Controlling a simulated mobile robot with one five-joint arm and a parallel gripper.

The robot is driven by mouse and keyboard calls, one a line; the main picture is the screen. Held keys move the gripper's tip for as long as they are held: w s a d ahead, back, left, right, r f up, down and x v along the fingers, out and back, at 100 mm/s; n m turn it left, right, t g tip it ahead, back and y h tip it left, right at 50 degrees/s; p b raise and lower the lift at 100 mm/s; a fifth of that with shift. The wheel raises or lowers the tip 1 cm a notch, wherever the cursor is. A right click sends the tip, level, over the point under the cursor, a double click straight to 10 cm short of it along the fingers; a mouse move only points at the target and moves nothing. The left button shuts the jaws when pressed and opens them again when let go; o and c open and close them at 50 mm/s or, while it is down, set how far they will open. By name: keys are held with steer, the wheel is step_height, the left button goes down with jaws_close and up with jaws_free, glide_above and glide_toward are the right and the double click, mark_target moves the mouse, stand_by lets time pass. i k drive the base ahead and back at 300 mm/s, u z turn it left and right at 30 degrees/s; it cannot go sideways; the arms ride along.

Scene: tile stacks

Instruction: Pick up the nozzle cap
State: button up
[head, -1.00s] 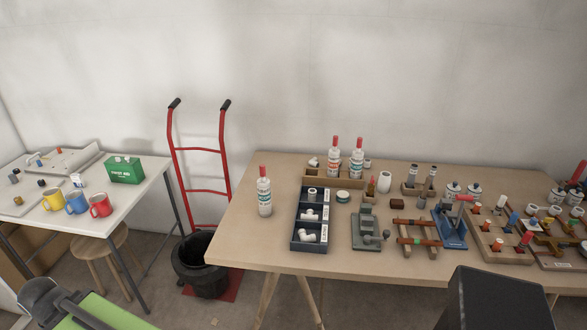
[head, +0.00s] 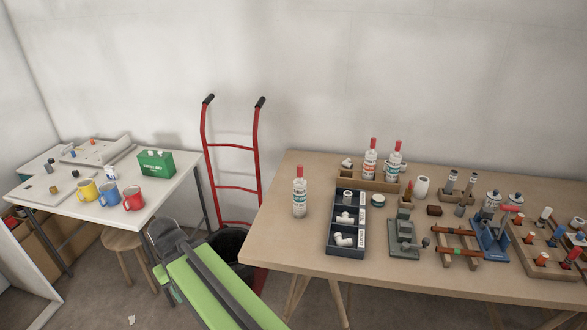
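Three white bottles with red pointed caps stand on the wooden workbench (head: 280,240). One bottle (head: 299,198) stands alone at the bench's left, with its red nozzle cap (head: 300,171) on top. Two more bottles stand in a wooden tray at the back, with red caps (head: 373,144) (head: 398,146). All three caps are seated on their bottles; I cannot tell which one the task means. My green and dark arm (head: 210,280) reaches up from the bottom edge, left of the bench. No gripper fingers show.
A dark compartment bin (head: 332,248) with white pipe fittings stands right of the lone bottle. Clamps, racks and jars crowd the bench's right. A red hand truck (head: 234,146) stands behind my arm. A white table (head: 150,196) with mugs is at left. The bench's front-left is bare.

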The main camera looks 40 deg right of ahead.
mark_target(300, 185)
steer(key=i, duration=0.95)
steer(key=z, duration=0.05)
